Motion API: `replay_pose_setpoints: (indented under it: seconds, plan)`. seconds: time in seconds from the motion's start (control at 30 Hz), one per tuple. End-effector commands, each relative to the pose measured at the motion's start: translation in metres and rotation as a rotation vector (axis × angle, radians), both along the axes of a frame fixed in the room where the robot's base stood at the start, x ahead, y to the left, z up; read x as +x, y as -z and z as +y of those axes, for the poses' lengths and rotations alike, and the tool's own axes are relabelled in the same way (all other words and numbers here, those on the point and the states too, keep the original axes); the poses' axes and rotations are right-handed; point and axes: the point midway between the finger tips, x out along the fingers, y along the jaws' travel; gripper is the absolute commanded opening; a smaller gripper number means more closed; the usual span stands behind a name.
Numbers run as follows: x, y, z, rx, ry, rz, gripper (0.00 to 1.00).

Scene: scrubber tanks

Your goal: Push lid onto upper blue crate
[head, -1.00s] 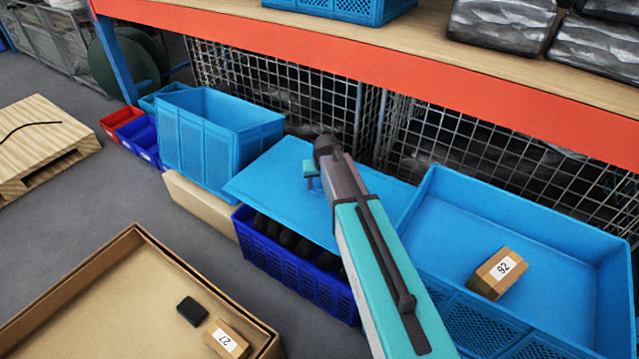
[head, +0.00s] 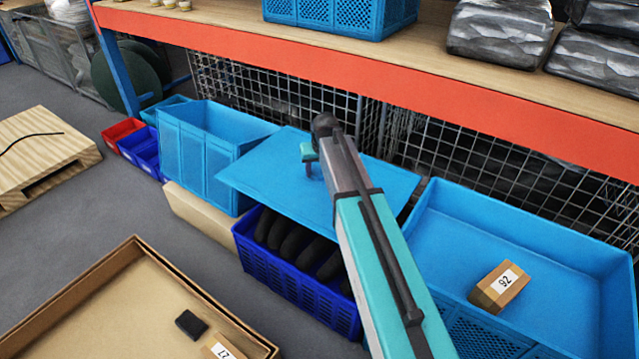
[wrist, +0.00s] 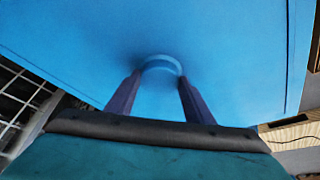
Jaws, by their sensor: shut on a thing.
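The lid (head: 265,175) is a flat light-blue panel, tilted above the dark blue crate (head: 280,275) in the head view. My gripper (head: 309,167) is at the lid's upper face. In the wrist view, my gripper (wrist: 158,84) has its two fingers at a small raised blue handle (wrist: 160,66) on the lid (wrist: 60,35), and it is shut on it. One blue crate (head: 340,12) stands on the shelf above. Another tall, open blue crate (head: 190,160) stands left of the lid, whose left corner overlaps it in the picture; I cannot tell whether they touch.
The orange shelf beam (head: 300,65) runs just behind and above. A wide blue crate (head: 520,235) with a cardboard box (head: 498,288) inside stands right. Several dark rolls (head: 290,240) lie in the dark blue crate. A cardboard tray (head: 75,300) is front left.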

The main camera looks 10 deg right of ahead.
Motion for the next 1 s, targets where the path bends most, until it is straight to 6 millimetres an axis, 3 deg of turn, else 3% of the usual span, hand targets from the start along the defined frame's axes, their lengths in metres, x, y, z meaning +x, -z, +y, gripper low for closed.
replay_pose_setpoints:
  seconds: [0.03,0.57,1.0]
  plan:
    - [0.001,-0.014,0.000,0.000,0.000,-0.005,0.04]
    - [-0.019,-0.118,0.000,0.000,0.000,-0.004,0.04]
    - [-0.065,-0.195,0.000,0.000,0.000,-0.004,0.04]
